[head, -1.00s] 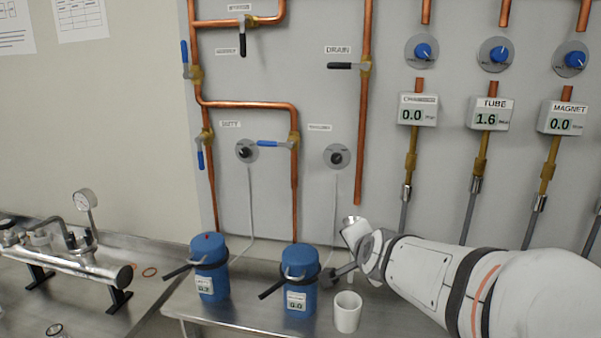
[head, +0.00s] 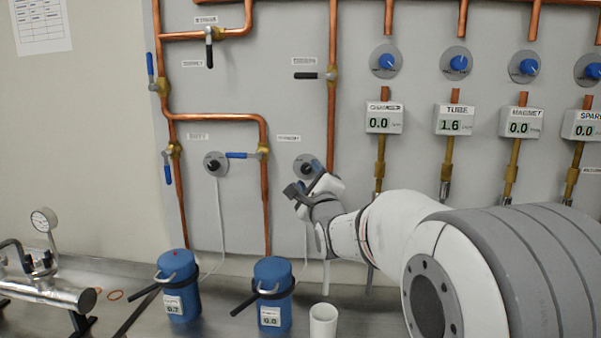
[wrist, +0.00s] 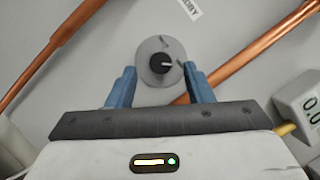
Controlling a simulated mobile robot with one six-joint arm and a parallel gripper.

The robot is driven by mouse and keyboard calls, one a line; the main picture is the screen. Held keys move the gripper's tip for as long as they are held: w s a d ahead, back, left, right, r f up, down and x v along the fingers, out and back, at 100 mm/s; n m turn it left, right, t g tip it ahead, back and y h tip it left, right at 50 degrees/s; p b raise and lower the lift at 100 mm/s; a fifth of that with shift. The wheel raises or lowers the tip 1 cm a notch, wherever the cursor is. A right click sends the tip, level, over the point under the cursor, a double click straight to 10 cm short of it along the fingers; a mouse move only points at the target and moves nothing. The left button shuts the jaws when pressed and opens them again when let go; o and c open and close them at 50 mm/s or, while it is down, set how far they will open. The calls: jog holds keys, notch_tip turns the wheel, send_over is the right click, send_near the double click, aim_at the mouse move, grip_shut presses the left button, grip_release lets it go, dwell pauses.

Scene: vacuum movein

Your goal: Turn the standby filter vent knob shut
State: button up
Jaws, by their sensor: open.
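The small black vent knob on a round grey plate (head: 304,158) is on the wall panel under a small label too blurred to read surely. The knob lies between and slightly beyond the fingertips, with no contact visible. In the head view my gripper (head: 312,172) partly covers the plate's lower right.
A second black knob (head: 215,164) is to the left. A copper pipe (head: 332,120) runs close by on the right. Blue canisters (head: 272,300) (head: 178,290) and a white cup (head: 323,320) stand on the bench below. A black-handled valve (head: 318,75) is above.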

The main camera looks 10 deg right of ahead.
aim_at(306, 169)
jog(key=shift+x, duration=1.15)
